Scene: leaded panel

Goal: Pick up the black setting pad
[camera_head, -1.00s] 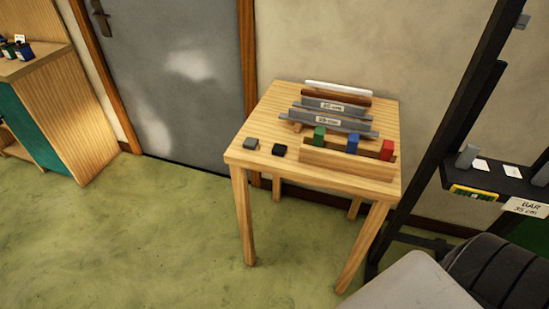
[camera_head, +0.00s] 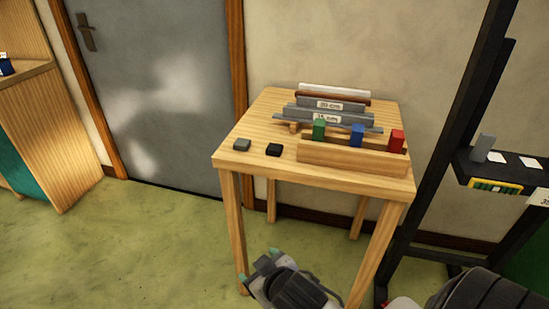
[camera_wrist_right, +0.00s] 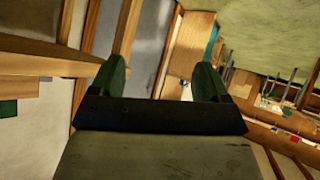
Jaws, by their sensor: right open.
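The black setting pad (camera_head: 274,150) is a small dark block lying flat near the front left edge of the wooden table (camera_head: 235,160). A similar grey pad (camera_head: 242,144) lies just to its left, apart from it. My right gripper (camera_head: 259,265) is low in the head view, in front of the table and below its top, well short of the pad. In the right wrist view its two green fingertips (camera_wrist_right: 160,78) are spread with nothing between them. The black pad cannot be made out in the right wrist view. My left gripper is not in view.
A wooden holder (camera_head: 350,158) with a green block (camera_head: 319,129), a blue block (camera_head: 357,135) and a red block (camera_head: 396,141) stands right of the pads. Labelled grey bars (camera_head: 335,112) lie behind. A black stand (camera_head: 440,150) rises at right. The table's front left is mostly clear.

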